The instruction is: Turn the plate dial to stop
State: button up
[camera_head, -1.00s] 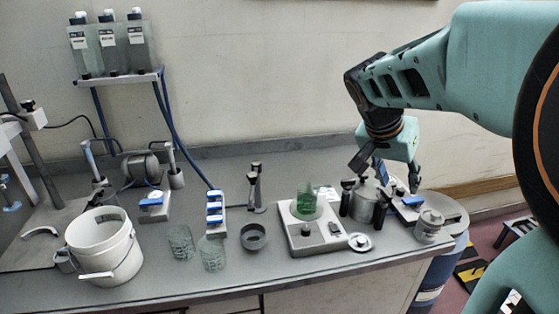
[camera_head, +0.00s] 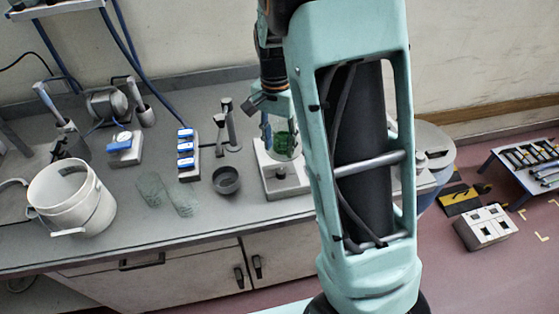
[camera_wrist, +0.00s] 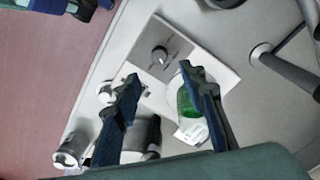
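The white plate (camera_head: 290,188) stands on the bench, partly hidden by my arm in the head view. A beaker with green liquid (camera_wrist: 188,103) stands on the plate; the beaker also shows in the head view (camera_head: 285,143). My gripper (camera_wrist: 159,73) is open and empty, its fingers spread. The right finger overlaps the beaker in that view.
Left of the plate are a dark bowl (camera_head: 227,180), a stand (camera_head: 228,130), a blue-and-white rack (camera_head: 187,155), glass beakers (camera_head: 180,198) and a white bucket (camera_head: 70,205). In the wrist view, metal containers (camera_wrist: 140,135) lie beside the left finger. The bench edge is close to the dial.

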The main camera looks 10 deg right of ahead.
aim_at(281, 171)
notch_tip(281, 171, down, 9)
jog(key=shift+s+d+f, duration=0.15)
jog(key=shift+f, duration=0.05)
dwell(0.3)
grip_shut()
